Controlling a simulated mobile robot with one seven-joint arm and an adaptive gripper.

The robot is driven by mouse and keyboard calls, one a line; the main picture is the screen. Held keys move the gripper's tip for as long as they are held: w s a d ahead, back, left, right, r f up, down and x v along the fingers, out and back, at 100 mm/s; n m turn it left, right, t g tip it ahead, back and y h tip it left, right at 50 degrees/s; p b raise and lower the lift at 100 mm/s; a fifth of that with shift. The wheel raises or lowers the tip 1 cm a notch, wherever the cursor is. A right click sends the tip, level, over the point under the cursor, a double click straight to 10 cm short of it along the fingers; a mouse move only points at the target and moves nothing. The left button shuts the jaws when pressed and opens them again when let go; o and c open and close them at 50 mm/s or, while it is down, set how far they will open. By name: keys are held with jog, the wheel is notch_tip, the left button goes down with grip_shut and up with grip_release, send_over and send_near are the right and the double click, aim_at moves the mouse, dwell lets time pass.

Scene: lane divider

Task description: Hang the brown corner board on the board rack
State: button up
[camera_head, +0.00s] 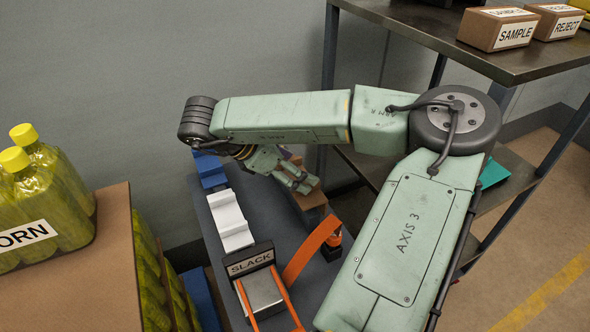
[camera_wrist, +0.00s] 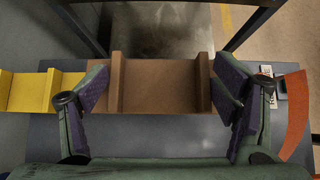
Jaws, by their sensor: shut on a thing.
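The brown corner board (camera_wrist: 160,85) lies between the two fingers of my gripper (camera_wrist: 165,92) in the wrist view, with a finger against each side. My gripper is shut on it. In the head view my gripper (camera_head: 292,178) is over the far part of the dark blue-grey surface, and part of the brown board (camera_head: 312,201) shows just below it. The arm hides some of this area. I cannot tell for certain whether the board is lifted or resting. No board rack can be clearly made out.
A yellow board (camera_wrist: 35,90) lies left of my gripper. A white board (camera_head: 230,218), a SLACK holder (camera_head: 250,262) and an orange strip (camera_head: 305,255) are on the surface. A dark metal shelf (camera_head: 425,35) stands right; bottles on a carton (camera_head: 85,265) stand left.

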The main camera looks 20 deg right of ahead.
aim_at(296, 179)
jog(key=shift+f+b, duration=1.75)
jog(key=shift+b, duration=0.2)
jog(key=shift+f+b, duration=0.65)
jog(key=shift+b, duration=0.5)
jog(key=o, duration=1.1)
jog(key=v, duration=0.7)
jog(key=shift+a+r, duration=0.2)
jog(key=shift+a, duration=0.05)
